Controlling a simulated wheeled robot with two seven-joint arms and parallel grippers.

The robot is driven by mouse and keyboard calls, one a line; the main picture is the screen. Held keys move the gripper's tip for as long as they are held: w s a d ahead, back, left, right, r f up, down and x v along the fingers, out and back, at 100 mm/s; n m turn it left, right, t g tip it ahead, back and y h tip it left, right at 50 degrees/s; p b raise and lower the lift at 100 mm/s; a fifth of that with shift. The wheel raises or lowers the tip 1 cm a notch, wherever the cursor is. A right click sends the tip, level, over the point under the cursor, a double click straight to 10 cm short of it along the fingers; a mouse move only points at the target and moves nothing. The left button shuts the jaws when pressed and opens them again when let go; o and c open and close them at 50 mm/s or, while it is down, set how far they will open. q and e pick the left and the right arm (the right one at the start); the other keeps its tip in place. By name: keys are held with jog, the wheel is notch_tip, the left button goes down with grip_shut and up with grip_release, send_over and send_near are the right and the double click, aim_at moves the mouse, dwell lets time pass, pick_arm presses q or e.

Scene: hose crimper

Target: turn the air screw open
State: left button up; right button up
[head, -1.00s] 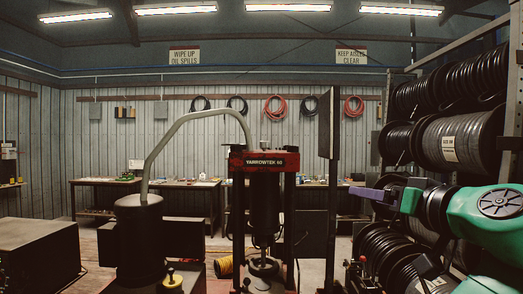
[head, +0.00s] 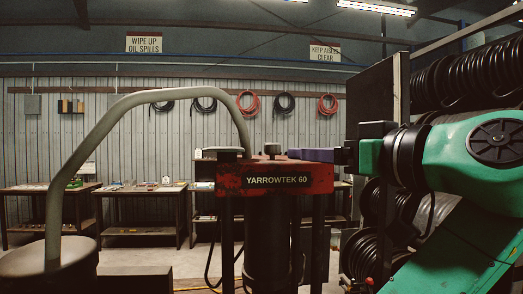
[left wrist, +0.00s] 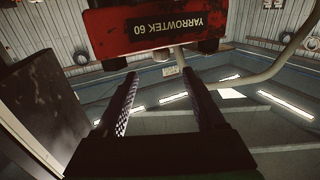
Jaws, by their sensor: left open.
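The red crimper head (head: 275,180), labelled YARROWTEK 60, stands in the middle of the head view. A small dark knob (head: 272,150) stands upright on its top; it looks like the air screw. My left gripper (head: 300,154), with purple fingers, reaches in from the right just above the head's top edge, its tips right of the knob. In the left wrist view the gripper (left wrist: 160,88) is open and empty, and the crimper head (left wrist: 140,35) appears upside down ahead of the fingers. My right gripper is not in view.
A thick grey hose (head: 110,110) arches from a dark drum (head: 48,270) to the left side of the crimper head. A rack of black hose coils (head: 470,75) stands at the right. Workbenches (head: 140,190) line the back wall.

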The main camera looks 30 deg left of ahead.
aim_at(277, 148)
pick_arm(q)
jog(key=p+x, duration=0.1)
jog(key=x, duration=0.2)
jog(key=p+x, duration=0.2)
jog(key=r+p+x, duration=0.1)
jog(key=x, duration=0.2)
jog(key=shift+a, duration=0.35)
jog(key=x, duration=0.1)
jog(key=p+x, duration=0.1)
jog(key=x, duration=0.1)
jog(key=shift+w+a+f, duration=0.2)
jog(key=shift+w, duration=0.05)
jog(key=shift+s+d+r, duration=0.1)
jog(key=shift+s+d, duration=0.15)
jog(key=shift+d, duration=0.15)
jog(key=shift+c, duration=1.2)
grip_shut()
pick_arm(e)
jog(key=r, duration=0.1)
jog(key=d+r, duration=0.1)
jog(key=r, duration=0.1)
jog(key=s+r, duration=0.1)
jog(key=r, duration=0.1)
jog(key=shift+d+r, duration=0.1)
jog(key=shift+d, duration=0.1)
